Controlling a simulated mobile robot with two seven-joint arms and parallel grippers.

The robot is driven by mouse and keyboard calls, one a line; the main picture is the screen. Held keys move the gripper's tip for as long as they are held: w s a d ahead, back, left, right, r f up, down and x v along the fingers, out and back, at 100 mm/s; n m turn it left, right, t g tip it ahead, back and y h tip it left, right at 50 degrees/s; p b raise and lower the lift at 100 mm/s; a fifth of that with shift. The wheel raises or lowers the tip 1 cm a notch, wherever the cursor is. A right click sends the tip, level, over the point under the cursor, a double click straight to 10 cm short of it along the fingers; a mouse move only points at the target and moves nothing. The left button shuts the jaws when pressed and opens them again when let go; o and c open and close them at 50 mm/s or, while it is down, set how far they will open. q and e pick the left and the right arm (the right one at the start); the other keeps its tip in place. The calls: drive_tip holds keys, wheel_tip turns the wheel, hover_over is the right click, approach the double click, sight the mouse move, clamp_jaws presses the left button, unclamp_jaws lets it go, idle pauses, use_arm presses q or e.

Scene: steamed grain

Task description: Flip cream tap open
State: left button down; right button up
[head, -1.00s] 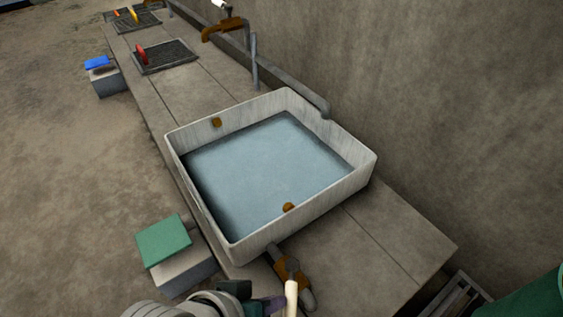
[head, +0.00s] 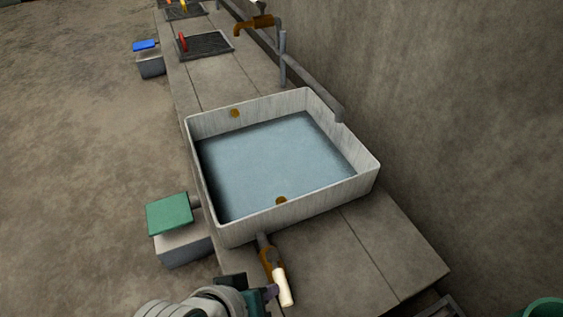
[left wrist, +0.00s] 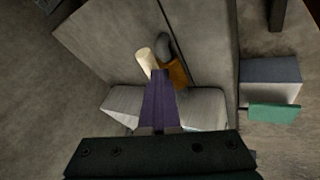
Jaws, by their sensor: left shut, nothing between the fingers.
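The tap with the cream handle has a brown-orange body (head: 266,258) at the near side of the white basin. Its cream handle (head: 283,287) points toward the lower right in the head view, roughly along the tap body. In the left wrist view the cream handle (left wrist: 145,62) lies beside the orange body (left wrist: 175,73) and its grey spout. My left gripper (head: 271,292) is shut and empty, its purple fingers (left wrist: 158,100) close beside the handle; I cannot tell whether they touch it. My right gripper is not in view.
The basin (head: 300,205) holds water. A green-topped block (head: 170,214) stands left of the counter, a blue-topped one (head: 145,45) farther back. Another brown tap (head: 255,25) is behind the basin. A green container (head: 545,307) is at the lower right. The counter right of the near tap is clear.

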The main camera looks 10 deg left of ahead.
use_arm(q)
drive_tip(key=shift+d, duration=0.3)
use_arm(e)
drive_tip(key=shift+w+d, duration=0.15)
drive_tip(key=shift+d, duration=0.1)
